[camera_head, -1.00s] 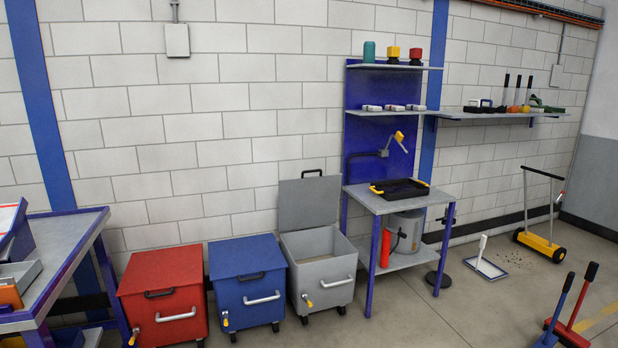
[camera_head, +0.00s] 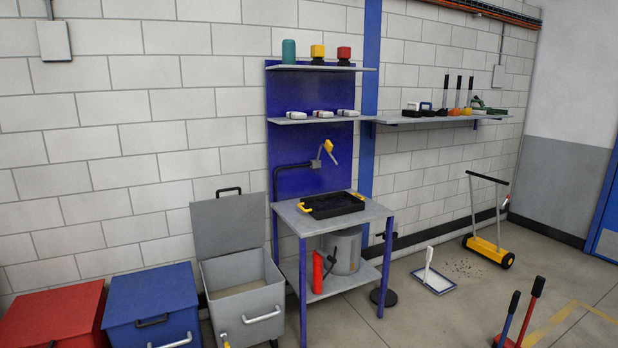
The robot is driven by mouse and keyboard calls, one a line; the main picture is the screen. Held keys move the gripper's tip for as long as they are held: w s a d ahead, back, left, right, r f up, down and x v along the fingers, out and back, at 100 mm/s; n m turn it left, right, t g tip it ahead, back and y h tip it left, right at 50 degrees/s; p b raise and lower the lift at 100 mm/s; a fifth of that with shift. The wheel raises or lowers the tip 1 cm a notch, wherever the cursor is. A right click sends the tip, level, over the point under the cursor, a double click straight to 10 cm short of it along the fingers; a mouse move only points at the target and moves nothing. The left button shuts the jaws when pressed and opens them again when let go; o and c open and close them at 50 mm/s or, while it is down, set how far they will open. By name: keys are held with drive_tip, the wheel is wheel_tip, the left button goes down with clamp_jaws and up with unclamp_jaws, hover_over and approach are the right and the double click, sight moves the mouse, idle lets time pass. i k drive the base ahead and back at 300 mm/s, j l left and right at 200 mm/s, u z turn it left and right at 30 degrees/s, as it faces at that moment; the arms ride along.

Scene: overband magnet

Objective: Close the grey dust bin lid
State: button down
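The grey dust bin (camera_head: 240,296) stands on the floor against the wall, between the blue bin and the workbench. Its lid (camera_head: 228,223) is open and stands upright at the back of the bin, with a black handle (camera_head: 228,190) at its top edge. The inside of the bin shows a pale brownish bottom. A silver bar handle and a yellow latch are on its front. My gripper is not in view.
A blue bin (camera_head: 151,296) and a red bin (camera_head: 50,312), both with shut lids, stand to the left. The workbench (camera_head: 374,212) with a black tray stands close on the right. A dustpan (camera_head: 433,280), a wheeled sweeper (camera_head: 490,246) and red and blue-handled tools (camera_head: 528,312) are farther right. Floor in front of the workbench is clear.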

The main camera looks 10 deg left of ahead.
sight(221, 225)
drive_tip(key=i+l+u, duration=0.2)
drive_tip(key=i, duration=0.2)
drive_tip(key=i+u, duration=0.25)
drive_tip(key=i, duration=0.2)
drive_tip(key=i+l+u, duration=0.2)
drive_tip(key=i+j+u, duration=0.3)
drive_tip(key=i, duration=0.65)
drive_tip(key=i+l+u, duration=0.1)
drive_tip(key=i+u, duration=0.15)
drive_tip(key=i, duration=0.7)
drive_tip(key=i+l+u, duration=0.15)
drive_tip(key=i+u, duration=0.15)
drive_tip(key=i, duration=0.65)
